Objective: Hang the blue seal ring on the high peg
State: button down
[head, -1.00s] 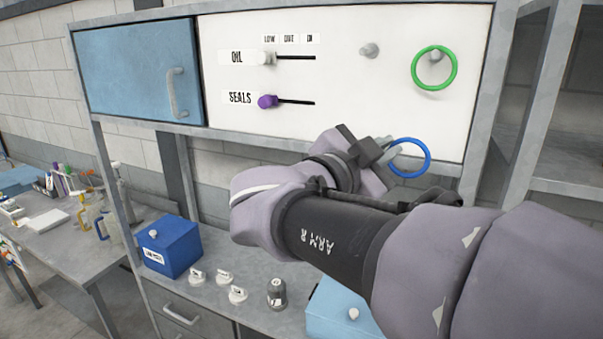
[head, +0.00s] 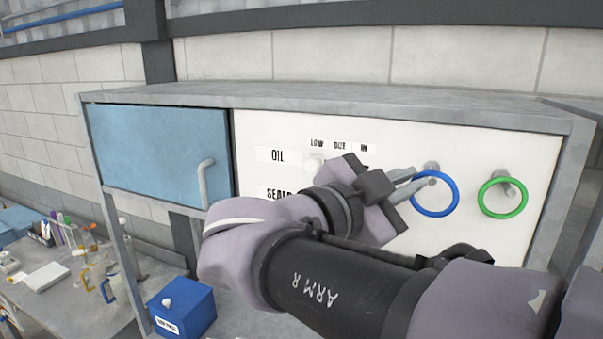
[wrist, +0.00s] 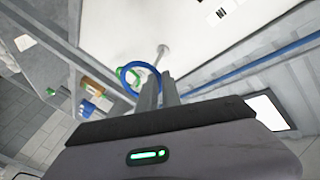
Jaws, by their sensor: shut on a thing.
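My gripper (head: 424,178) is shut on the rim of the blue seal ring (head: 458,198) in front of the white panel. In the head view the ring's top edge overlaps the left peg (head: 431,166). I cannot tell whether that peg passes through the ring. The green ring (head: 482,198) hangs on the right peg (head: 509,189). The wrist view shows the blue ring (wrist: 121,76) at the fingertips (wrist: 160,86), with a peg (wrist: 163,49) just beyond it. Neither view settles which peg is the high one.
The white panel (head: 300,127) carries OIL and SEALS labels, and my arm covers their sliders in part. A blue cabinet door (head: 150,150) is at left. A blue box (head: 185,309) stands below. A cluttered bench (head: 60,285) is at far left.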

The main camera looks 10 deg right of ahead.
jog(key=w+d+f+p, duration=0.1)
jog(key=w+d, duration=0.2)
jog(key=w, duration=0.2)
jog(key=shift+w+d+f, duration=0.2)
jog(key=shift+w+d, duration=0.1)
jog(key=shift+d, duration=0.1)
dwell(0.6)
jog(key=c, duration=1.5)
grip_release()
jog(key=shift+s+a, duration=0.1)
